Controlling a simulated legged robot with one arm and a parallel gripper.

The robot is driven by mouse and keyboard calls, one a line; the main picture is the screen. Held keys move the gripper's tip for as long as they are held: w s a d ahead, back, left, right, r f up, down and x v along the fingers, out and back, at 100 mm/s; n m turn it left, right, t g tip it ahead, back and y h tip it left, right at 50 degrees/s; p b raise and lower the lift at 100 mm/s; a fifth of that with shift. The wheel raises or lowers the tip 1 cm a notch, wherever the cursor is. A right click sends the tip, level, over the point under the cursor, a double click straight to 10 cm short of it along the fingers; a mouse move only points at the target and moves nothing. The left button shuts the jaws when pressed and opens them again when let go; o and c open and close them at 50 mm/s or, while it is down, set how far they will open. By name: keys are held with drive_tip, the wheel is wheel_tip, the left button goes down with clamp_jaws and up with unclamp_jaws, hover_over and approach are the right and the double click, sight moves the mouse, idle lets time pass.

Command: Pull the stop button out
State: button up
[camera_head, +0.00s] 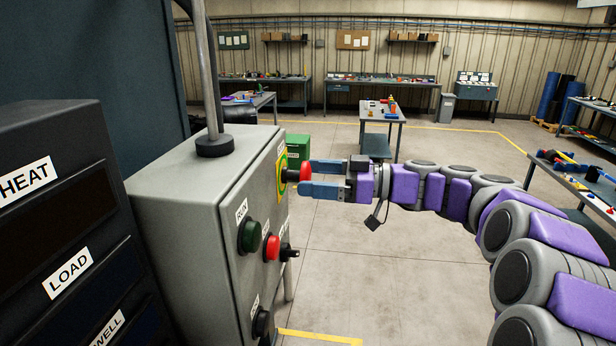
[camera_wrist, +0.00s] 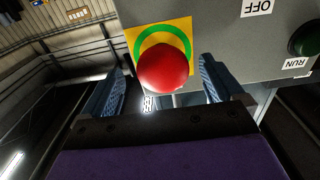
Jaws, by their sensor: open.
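The stop button is a red mushroom head (camera_head: 304,173) on a yellow plate with a green ring, high on the front face of a grey control box (camera_head: 172,190). In the wrist view the red button (camera_wrist: 163,68) lies between the two blue fingers, with a gap on each side. My gripper (camera_head: 311,179) is open, its fingertips above and below the red head in the head view.
Below the stop button on the box are a green button (camera_head: 249,236) labelled RUN, another red button (camera_head: 272,247) and a black knob (camera_head: 288,252). A dark panel labelled HEAT and LOAD (camera_head: 50,200) stands at left. Floor right of the box is clear.

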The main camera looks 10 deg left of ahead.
drive_tip(key=shift+a, duration=0.2)
drive_tip(key=shift+f, duration=0.1)
drive_tip(key=shift+s+d+b, duration=0.1)
drive_tip(key=shift+d+b, duration=0.45)
drive_tip(key=shift+d, duration=0.05)
drive_tip(key=d+b, duration=0.3)
drive_tip(key=d, duration=0.4)
drive_tip(key=shift+d, duration=0.4)
drive_tip(key=shift+s, duration=0.15)
